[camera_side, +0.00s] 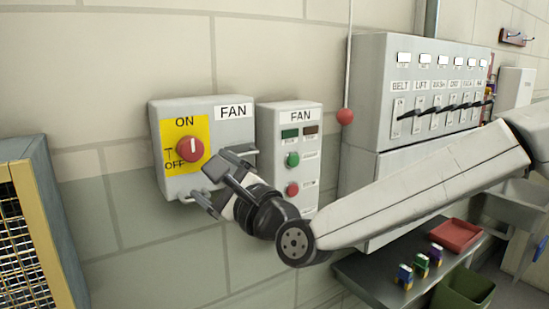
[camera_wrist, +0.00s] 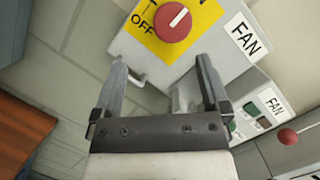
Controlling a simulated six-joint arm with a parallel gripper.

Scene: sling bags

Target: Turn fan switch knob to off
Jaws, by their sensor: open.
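The red fan switch knob (camera_side: 190,149) sits on a yellow plate (camera_side: 170,132) marked ON at the top and OFF at the lower left. The plate is on a grey wall box (camera_side: 229,142) labelled FAN. The white mark on the knob points up, toward ON. In the wrist view the knob (camera_wrist: 173,22) is at the top, beyond the fingertips. My gripper (camera_side: 222,178) is open and empty, in front of the lower right of the box and apart from the knob. Its two fingers also show in the wrist view (camera_wrist: 161,72).
A second FAN box (camera_side: 297,118) with a green and a red button is just right of the first. A red ball (camera_side: 345,116) hangs from a cord. A lever panel (camera_side: 432,90) is farther right. A mesh cage (camera_side: 25,230) stands at left.

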